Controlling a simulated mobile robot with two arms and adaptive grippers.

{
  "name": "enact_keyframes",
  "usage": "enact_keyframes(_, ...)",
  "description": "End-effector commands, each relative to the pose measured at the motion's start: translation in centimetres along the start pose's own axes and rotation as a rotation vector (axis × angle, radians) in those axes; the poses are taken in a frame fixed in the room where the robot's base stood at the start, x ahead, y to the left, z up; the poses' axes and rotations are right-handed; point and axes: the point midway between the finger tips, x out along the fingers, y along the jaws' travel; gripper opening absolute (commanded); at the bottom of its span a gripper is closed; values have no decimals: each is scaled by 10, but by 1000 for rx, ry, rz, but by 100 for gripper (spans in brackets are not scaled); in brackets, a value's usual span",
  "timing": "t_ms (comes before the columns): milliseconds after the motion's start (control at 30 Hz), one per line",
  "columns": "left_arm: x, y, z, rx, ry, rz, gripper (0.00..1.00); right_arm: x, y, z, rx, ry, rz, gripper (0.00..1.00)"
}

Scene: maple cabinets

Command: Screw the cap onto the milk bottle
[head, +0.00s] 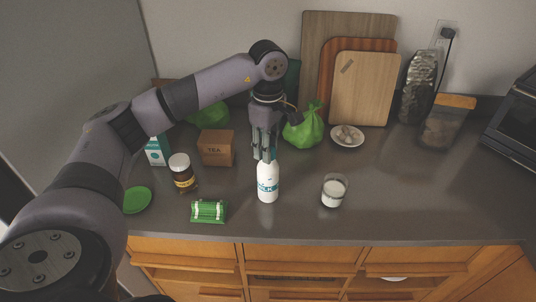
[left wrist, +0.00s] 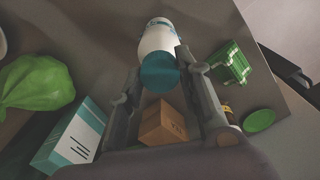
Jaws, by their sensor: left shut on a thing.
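The white milk bottle (head: 268,183) with a teal-lettered label stands upright on the grey counter, near the front edge. It also shows in the left wrist view (left wrist: 158,38). My left gripper (head: 265,155) points down over the bottle's top. Its fingers are shut on the teal cap (left wrist: 159,73), one on each side. The cap lines up with the bottle's mouth and hides it, so I cannot tell whether the cap is seated on the thread. My right gripper is in neither view.
A glass of milk (head: 334,190) stands right of the bottle. A green bag (head: 304,129) and a bowl (head: 347,136) are behind. The right counter front is clear.

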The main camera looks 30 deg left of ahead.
Motion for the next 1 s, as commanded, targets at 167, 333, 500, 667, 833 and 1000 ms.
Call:
enact_keyframes(167, 0, 0, 0, 0, 0, -1, 19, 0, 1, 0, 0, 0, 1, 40)
enact_keyframes(333, 1, 0, 0, 14, 0, -1, 19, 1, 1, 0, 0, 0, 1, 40)
enact_keyframes(500, 4, 0, 0, 202, 1, -1, 19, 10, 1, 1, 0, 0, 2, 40)
enact_keyframes(667, 4, 0, 0, 425, 1, 0, 19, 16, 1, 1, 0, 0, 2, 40)
enact_keyframes(833, 3, 0, 0, 523, 1, -2, 19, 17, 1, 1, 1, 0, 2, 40)
enact_keyframes(1000, 3, 0, 0, 524, 1, -2, 19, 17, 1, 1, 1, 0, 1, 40)
